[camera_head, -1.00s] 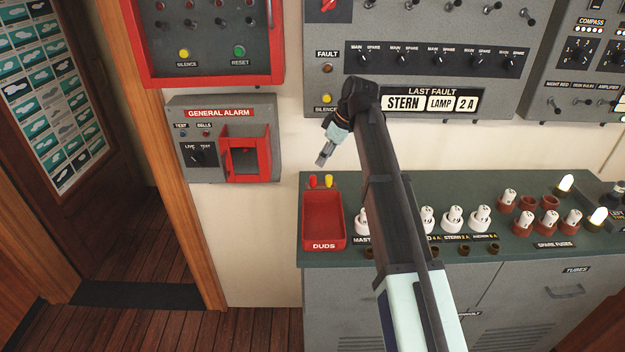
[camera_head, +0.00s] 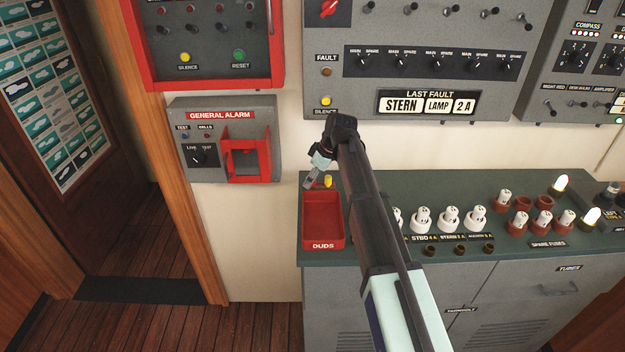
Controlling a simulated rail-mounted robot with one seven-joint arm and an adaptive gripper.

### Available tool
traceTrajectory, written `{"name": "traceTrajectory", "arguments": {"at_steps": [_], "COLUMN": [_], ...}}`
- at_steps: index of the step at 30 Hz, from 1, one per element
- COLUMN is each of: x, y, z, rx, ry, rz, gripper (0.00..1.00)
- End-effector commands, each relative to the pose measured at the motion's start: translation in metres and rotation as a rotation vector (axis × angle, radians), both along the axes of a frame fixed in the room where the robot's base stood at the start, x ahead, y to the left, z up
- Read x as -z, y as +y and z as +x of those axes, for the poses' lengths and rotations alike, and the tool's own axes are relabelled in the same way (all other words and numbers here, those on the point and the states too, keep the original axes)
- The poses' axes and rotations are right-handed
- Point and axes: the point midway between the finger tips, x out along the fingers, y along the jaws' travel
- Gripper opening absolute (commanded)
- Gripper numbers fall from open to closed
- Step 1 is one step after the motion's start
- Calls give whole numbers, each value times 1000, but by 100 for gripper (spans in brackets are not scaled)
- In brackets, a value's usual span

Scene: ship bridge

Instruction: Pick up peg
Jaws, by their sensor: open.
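Two small pegs stand side by side at the back edge of the red tray marked DUDS. The yellow peg (camera_head: 328,181) shows clearly. The red peg is mostly hidden by my gripper, with only a bit of red showing beside the fingers. My gripper (camera_head: 309,182) is open and points down at the left of the yellow peg, right by the red one. I cannot tell whether its fingers touch or straddle the red peg.
The DUDS tray (camera_head: 323,222) looks empty. White fuses (camera_head: 448,219) stand in a row to the right, partly behind my arm, with spare fuses (camera_head: 542,221) beyond. The general alarm box (camera_head: 225,140) is on the wall at left, and the fault panel (camera_head: 420,60) rises behind the green counter.

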Motion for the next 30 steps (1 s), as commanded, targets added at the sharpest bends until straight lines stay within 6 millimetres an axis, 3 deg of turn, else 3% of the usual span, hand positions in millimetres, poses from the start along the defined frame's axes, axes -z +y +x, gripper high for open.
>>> {"name": "traceTrajectory", "arguments": {"at_steps": [7, 9, 12, 30], "x": [2, 2, 2, -7], "y": [1, 1, 1, 1], "z": [0, 0, 0, 1], "rx": [0, 0, 0, -1], "ry": [0, 0, 0, -2], "rz": [0, 0, 0, 0], "gripper": [52, 30, 9, 9]}}
